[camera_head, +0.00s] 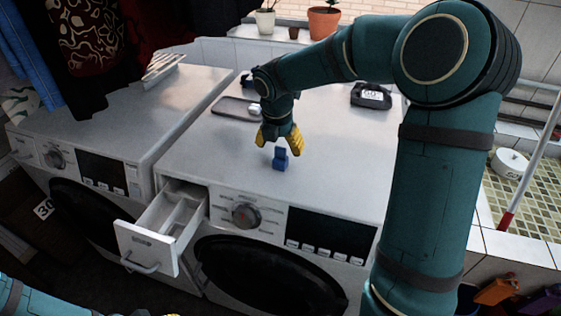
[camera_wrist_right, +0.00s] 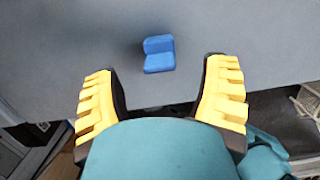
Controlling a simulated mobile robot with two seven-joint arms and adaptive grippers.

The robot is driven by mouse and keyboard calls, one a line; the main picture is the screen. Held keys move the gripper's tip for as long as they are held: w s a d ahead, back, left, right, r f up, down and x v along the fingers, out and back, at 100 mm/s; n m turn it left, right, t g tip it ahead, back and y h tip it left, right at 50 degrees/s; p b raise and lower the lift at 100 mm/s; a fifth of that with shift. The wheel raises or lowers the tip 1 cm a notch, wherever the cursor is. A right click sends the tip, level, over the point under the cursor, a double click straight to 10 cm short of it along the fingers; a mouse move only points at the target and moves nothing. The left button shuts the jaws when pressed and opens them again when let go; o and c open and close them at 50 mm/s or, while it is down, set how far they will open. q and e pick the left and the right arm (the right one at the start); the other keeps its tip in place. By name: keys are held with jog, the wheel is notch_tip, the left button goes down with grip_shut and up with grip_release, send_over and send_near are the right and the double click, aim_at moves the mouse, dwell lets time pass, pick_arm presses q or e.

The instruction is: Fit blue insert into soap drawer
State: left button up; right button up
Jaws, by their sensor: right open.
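The blue insert (camera_head: 280,159) stands on the white top of the right washing machine (camera_head: 225,165), near its front edge. My right gripper (camera_head: 279,145) is open just above and behind it. In the right wrist view the insert (camera_wrist_right: 158,54) lies ahead of the gap between the yellow fingertips (camera_wrist_right: 160,90), with clear space around it and nothing held. The soap drawer (camera_head: 163,225) is pulled out at the machine's front left, and its compartments look empty. At the lower left of the head view only part of my left arm shows, with a bit of yellow at the bottom edge (camera_head: 165,314).
A dark tray (camera_head: 237,107) with a small white item lies behind my right gripper. A black device (camera_head: 371,95) sits at the back right. A second washing machine (camera_head: 120,125) stands to the left. The top between insert and drawer is clear.

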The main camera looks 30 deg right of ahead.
aim_at(280, 148)
jog(key=f, duration=0.2)
jog(key=f+b, duration=0.1)
jog(key=f, duration=0.1)
jog(key=shift+w+d, duration=0.3)
jog(key=shift+d, duration=0.05)
jog(key=shift+s, duration=0.1)
grip_shut()
